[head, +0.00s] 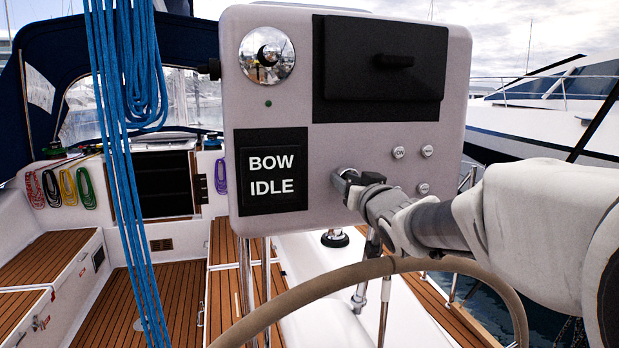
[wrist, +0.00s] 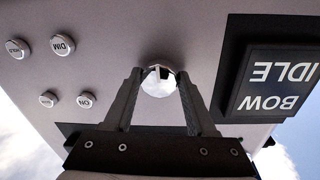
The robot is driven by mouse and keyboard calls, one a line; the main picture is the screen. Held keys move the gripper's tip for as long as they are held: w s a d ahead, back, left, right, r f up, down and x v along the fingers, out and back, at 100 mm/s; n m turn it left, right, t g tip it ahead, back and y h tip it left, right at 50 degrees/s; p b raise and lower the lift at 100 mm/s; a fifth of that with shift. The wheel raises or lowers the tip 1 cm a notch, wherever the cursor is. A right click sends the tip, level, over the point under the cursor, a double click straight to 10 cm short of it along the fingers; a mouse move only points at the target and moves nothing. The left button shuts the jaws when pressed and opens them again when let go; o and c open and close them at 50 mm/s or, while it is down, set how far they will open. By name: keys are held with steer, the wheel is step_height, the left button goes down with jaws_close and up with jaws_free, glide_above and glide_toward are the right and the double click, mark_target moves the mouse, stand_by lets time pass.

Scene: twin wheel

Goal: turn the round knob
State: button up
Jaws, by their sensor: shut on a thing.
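The small round metallic knob (wrist: 158,83) sits on the face of a pale grey console (wrist: 190,40). In the wrist view it lies between my two fingertips, with a short pale ridge across its front. My gripper (wrist: 158,76) is shut on the knob, one finger on each side. In the head view my gripper (head: 347,182) reaches in from the right to the lower middle of the console (head: 330,140), and the fingers hide most of the knob there. A black display (head: 271,171) left of it reads "BOW IDLE".
Several small round buttons (head: 427,151) are right of the knob. A chrome dial (head: 266,55) and a black hatch-like panel (head: 380,70) are above. A steering wheel rim (head: 300,287) curves below my arm. Blue ropes (head: 125,120) hang at left.

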steer(key=shift+m, duration=0.3)
steer(key=o, duration=1.4)
steer(key=shift+c, duration=0.2)
steer(key=s+d, duration=0.2)
steer(key=s, duration=1.5)
steer(key=shift+s+d, duration=0.15)
steer(key=shift+f, duration=0.1)
